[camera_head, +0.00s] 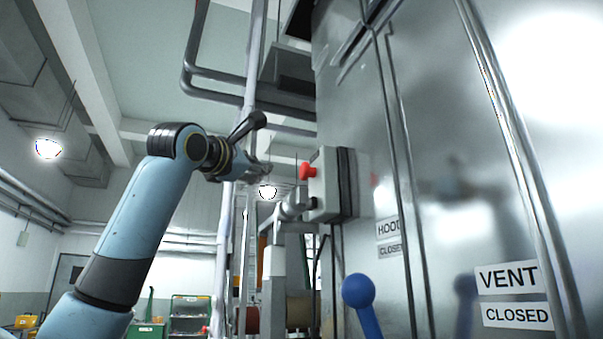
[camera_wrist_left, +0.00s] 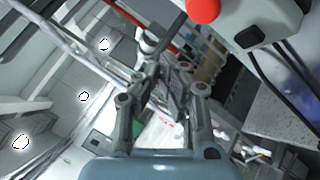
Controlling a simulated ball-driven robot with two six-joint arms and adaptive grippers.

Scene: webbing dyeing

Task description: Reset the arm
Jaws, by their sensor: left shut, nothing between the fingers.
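My left arm, light blue with black and dark bands, rises from the lower left in the head view. Its left gripper (camera_head: 258,173) is held up in the air, left of a grey control box (camera_head: 327,186) with a red button (camera_head: 307,171). In the left wrist view the two grey fingers (camera_wrist_left: 163,85) are shut and nothing shows between them. The red button (camera_wrist_left: 203,10) also shows there at the top, apart from the fingers. My right gripper is not in view.
A large shiny metal cabinet (camera_head: 450,150) fills the right side. It carries HOOD CLOSED and VENT CLOSED labels (camera_head: 510,279). A lever with a blue ball knob (camera_head: 358,290) stands before it. Vertical pipes (camera_head: 225,250) rise behind the gripper. Green shelving (camera_head: 189,315) is far back.

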